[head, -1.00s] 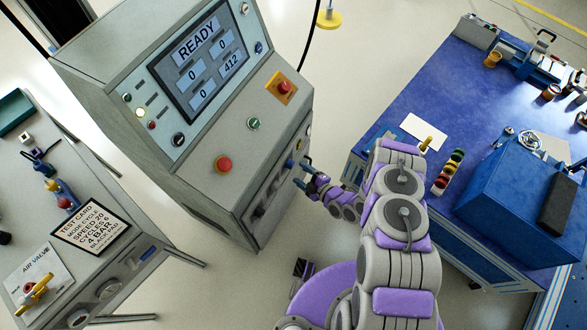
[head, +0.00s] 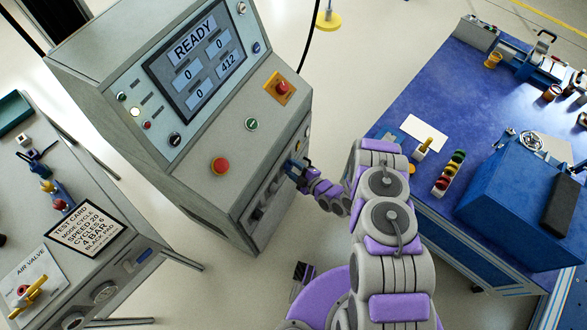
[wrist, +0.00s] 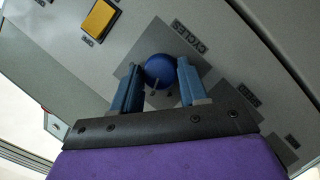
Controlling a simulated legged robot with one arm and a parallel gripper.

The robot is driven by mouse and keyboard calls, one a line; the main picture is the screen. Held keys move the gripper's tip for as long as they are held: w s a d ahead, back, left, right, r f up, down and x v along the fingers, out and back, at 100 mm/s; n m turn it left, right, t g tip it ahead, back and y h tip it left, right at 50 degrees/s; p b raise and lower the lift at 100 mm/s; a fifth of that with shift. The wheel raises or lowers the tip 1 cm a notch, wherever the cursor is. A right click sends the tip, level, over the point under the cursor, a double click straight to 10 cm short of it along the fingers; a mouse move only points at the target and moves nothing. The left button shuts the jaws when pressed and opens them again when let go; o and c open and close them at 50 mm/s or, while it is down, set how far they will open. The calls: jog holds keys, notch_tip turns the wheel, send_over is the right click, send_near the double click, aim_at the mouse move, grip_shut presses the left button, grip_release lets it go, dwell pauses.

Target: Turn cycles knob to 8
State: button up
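The cycles knob (wrist: 159,70) is a round blue knob on a grey square plate labelled CYCLES in the wrist view. My gripper (wrist: 156,80) is open, with one blue finger on each side of the knob. A small gap shows at the right finger; I cannot tell if the left finger touches. In the head view my gripper (head: 293,168) is at the lower front face of the grey machine (head: 185,190) and hides the knob there. The knob's setting is not readable.
The machine's screen (head: 197,58) reads READY. A red button (head: 220,166) and a red emergency button (head: 282,88) sit on its sloped panel. The blue workbench (head: 440,100) is close on the right.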

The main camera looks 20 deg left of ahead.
jog(key=c, duration=0.6)
jog(key=shift+o, duration=0.2)
jog(key=shift+r+m+p, duration=0.1)
jog(key=shift+m+p, duration=0.2)
jog(key=shift+p, duration=0.15)
jog(key=shift+g, duration=0.4)
jog(key=shift+m+g+p, duration=0.3)
jog(key=shift+m+p, duration=0.15)
jog(key=shift+m, duration=0.25)
jog(key=shift+w+m+g+b, duration=0.25)
jog(key=shift+m+g+b, duration=0.95)
jog(key=shift+m, duration=0.5)
